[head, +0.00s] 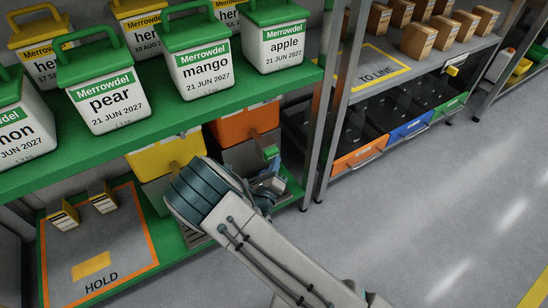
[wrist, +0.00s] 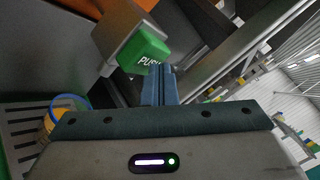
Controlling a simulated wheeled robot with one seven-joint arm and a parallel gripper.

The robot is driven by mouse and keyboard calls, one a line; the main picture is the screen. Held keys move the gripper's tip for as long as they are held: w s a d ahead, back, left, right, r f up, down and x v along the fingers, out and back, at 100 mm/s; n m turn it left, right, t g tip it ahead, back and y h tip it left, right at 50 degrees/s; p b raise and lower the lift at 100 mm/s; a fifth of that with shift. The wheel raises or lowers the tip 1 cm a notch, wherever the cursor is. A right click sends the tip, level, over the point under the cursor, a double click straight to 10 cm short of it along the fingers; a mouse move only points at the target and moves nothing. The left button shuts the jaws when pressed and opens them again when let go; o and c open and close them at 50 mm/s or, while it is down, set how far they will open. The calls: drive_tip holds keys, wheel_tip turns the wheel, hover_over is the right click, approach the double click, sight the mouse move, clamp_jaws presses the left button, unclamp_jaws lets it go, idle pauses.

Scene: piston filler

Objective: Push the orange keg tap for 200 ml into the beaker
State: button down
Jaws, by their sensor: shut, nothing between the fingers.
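The orange keg (head: 243,122) stands on the lower green shelf, over a grey stand. Its green tap lever (head: 270,152) sticks out at the front, and the word PUSH shows on the green pad (wrist: 143,46) in the wrist view. My gripper (head: 274,166) is at the tap; in the wrist view its fingers (wrist: 160,68) are shut and empty, tips at the pad's lower right edge. I cannot tell if they touch it. A round vessel with yellow and blue (wrist: 63,113), perhaps the beaker, is partly hidden behind my gripper at left. Its fill level cannot be read.
A yellow keg (head: 165,158) stands left of the orange one. A HOLD mat (head: 115,245) with small cartons lies further left. Labelled tubs stand on the green shelf (head: 150,137) above. A metal upright (head: 325,115) rises to the right. The floor (head: 440,180) is clear.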

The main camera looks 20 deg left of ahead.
drive_tip(key=shift+s+d+p, duration=0.35)
drive_tip(key=shift+s+d, duration=0.3)
drive_tip(key=s+d+p, duration=0.1)
drive_tip(key=d, duration=0.1)
drive_tip(key=s+d+p, duration=0.1)
drive_tip(key=s+d, duration=0.1)
drive_tip(key=shift+s, duration=0.1)
drive_tip(key=shift+a, duration=0.1)
idle(1.7)
